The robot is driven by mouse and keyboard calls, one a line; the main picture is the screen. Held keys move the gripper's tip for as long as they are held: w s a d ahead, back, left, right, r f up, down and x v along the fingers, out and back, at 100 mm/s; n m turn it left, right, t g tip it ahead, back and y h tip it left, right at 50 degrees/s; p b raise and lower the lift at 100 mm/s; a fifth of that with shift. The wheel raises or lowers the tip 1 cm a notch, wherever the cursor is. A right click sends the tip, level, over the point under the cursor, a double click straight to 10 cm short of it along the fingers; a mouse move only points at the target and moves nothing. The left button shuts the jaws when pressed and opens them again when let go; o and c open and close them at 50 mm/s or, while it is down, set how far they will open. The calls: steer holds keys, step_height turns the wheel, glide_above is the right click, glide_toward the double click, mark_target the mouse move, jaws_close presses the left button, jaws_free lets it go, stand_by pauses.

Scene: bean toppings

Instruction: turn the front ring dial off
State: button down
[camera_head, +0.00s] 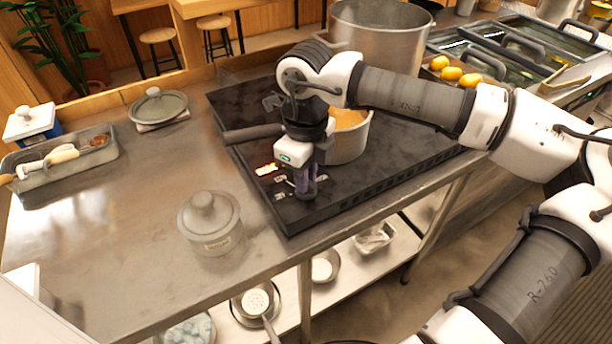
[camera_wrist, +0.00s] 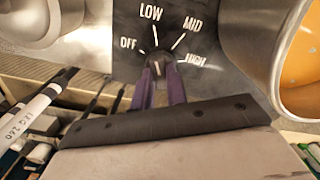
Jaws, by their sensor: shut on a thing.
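The black cooktop (camera_head: 232,105) lies on the steel counter. In the wrist view a dial (camera_wrist: 157,66) sits on its dark panel, with the words OFF, LOW, MID and HIGH fanned around it. My gripper (camera_wrist: 163,78), with purple fingers, is shut on this dial; the fingers hide part of it. I cannot clearly tell which word the dial points to. In the head view my gripper (camera_head: 305,190) reaches down at the cooktop's near left corner and the dial is hidden behind it.
A pot with orange contents (camera_head: 352,148) stands on the cooktop beside my gripper, with a large steel pot (camera_head: 378,45) behind. A dark handle (camera_head: 252,134) juts out left of my wrist. A lidded jar (camera_head: 210,225) stands on the counter at left.

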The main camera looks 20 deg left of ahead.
steer(key=n+b, duration=0.3)
steer(key=n, duration=0.1)
steer(key=shift+f, duration=0.15)
steer(key=shift+n+b, duration=1)
steer(key=shift+n, duration=1)
steer(key=shift+r, duration=0.2)
steer(key=c, duration=1.4)
jaws_free()
steer(key=shift+r, duration=0.1)
step_height(320, 180, up, 14)
steer(key=shift+f, duration=0.2)
